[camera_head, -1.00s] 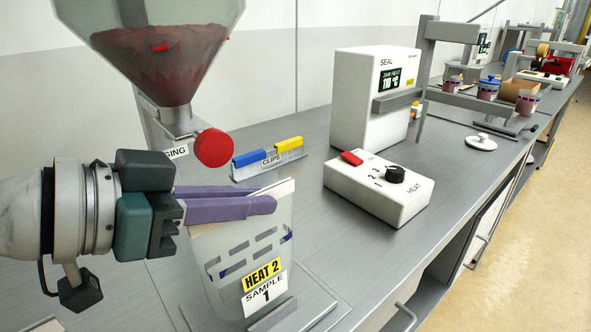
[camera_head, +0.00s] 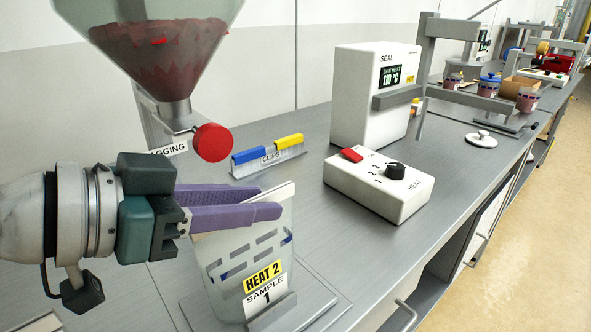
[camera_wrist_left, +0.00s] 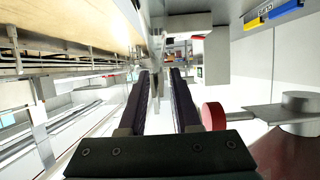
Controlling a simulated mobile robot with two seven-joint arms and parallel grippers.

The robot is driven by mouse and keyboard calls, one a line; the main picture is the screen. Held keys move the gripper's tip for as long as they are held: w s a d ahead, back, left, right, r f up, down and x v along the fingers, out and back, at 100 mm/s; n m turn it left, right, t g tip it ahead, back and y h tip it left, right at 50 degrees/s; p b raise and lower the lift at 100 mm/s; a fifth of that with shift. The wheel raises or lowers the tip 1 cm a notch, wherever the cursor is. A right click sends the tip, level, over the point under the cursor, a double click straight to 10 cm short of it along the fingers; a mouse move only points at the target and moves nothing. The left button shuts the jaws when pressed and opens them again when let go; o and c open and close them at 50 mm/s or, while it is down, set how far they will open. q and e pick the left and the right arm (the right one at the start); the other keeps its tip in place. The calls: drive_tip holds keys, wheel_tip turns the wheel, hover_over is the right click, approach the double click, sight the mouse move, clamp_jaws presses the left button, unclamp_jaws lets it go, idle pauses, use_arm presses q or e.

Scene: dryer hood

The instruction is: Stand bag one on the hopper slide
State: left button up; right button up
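Bag one, a clear pouch (camera_head: 230,262) labelled HEAT 2 and SAMPLE 1, stands upright, leaning a little, on the grey hopper slide (camera_head: 318,294). A low grey bracket is at its front foot. The bag looks empty. My left gripper (camera_head: 265,202) has purple fingers, which are spread apart at the bag's upper left edge. The near finger overlaps the bag's top in the head view; I cannot tell whether it touches. In the left wrist view the fingers (camera_wrist_left: 160,80) are apart, with no bag clearly visible between them. My right gripper is not in view.
The hopper (camera_head: 160,60) with dark red contents and a red knob (camera_head: 211,142) is above the gripper. Behind the bag is a clip rack (camera_head: 268,157) with blue and yellow clips. The sealer (camera_head: 375,95) and heat control box (camera_head: 378,185) stand to the right.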

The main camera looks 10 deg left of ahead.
use_arm(q)
drive_tip(key=shift+o, duration=0.8)
